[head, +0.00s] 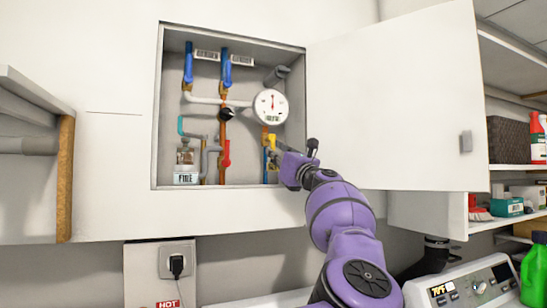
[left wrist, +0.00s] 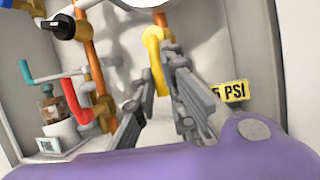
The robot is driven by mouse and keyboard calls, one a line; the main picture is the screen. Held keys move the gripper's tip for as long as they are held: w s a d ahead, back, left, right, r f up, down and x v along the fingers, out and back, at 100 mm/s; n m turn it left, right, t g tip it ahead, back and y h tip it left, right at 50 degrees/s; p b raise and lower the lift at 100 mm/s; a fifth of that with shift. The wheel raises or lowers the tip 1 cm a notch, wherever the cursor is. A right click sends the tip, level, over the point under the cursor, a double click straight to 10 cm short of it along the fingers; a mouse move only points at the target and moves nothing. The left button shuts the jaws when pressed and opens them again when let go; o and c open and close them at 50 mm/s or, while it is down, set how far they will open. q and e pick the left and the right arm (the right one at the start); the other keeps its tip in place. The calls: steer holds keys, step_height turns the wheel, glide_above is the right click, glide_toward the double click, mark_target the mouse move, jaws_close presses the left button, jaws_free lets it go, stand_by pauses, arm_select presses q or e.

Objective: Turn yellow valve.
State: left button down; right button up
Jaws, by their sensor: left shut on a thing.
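The yellow valve (head: 271,140) is in the open wall cabinet, low on the right side below the round gauge. In the left wrist view its yellow handle (left wrist: 153,47) hangs down between my fingers. My left gripper (head: 276,155) reaches into the cabinet's lower right corner. In the left wrist view, the gripper's grey fingers (left wrist: 160,70) stand on either side of the handle, shut on it. The fingers and arm hide part of the valve. My right gripper is in neither view.
The cabinet (head: 156,120) also holds blue handles (head: 188,62), a red handle (head: 227,153), a black knob (head: 227,114) and the white gauge (head: 270,106). Its white door (head: 400,95) stands open at right. Shelves with bottles are farther right; a washer panel (head: 465,290) is below.

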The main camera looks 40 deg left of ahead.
arm_select(q)
steer(key=shift+w+d+n+g, duration=0.1)
steer(key=shift+n+g, duration=0.2)
steer(key=shift+n, duration=0.1)
steer(key=shift+r, duration=0.1)
steer(key=c, duration=1.8)
jaws_free()
steer(key=v, duration=1.2)
